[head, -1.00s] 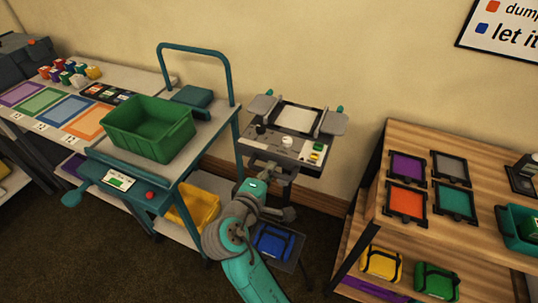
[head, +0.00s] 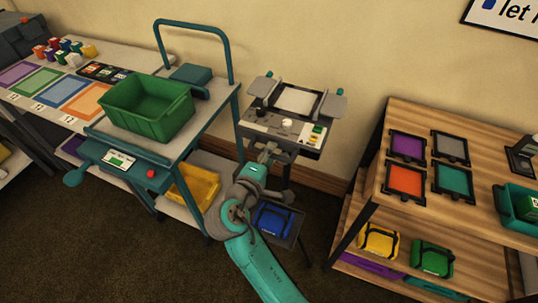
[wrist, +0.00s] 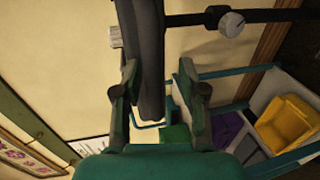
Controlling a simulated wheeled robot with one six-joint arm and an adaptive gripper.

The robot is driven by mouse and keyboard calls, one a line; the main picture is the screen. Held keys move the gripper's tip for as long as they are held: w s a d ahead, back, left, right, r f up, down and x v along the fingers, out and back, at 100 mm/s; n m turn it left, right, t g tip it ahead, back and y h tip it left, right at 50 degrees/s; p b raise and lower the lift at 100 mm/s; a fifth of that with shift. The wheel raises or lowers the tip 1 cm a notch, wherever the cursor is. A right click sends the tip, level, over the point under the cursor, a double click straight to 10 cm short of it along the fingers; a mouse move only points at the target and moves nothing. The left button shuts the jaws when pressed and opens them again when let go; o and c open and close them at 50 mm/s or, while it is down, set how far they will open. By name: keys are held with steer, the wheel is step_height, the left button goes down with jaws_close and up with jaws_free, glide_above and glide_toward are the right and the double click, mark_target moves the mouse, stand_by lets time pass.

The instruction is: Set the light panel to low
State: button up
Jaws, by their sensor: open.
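The light panel (head: 296,100) is a pale lit square between grey side flaps on a stand by the wall. Its grey front control box (head: 255,127) carries a dark knob, a white knob (head: 287,125) and small green, yellow and red-orange parts at the right end. I cannot read its setting. My gripper (head: 268,152) is just below the box's front edge in the head view. In the wrist view my gripper (wrist: 158,72) is open, with a dark grey bar-like part between or beyond its fingers; I cannot tell if they touch. A pale round knob (wrist: 232,23) shows at upper right there.
A teal cart with a green crate (head: 148,108) stands close on the left, its tall handle beside the panel. A wooden shelf (head: 380,205) with coloured framed tiles is on the right. A blue bag (head: 273,219) lies on a low shelf under the panel.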

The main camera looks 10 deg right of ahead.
steer(key=v, duration=1.2)
steer(key=shift+f, duration=0.15)
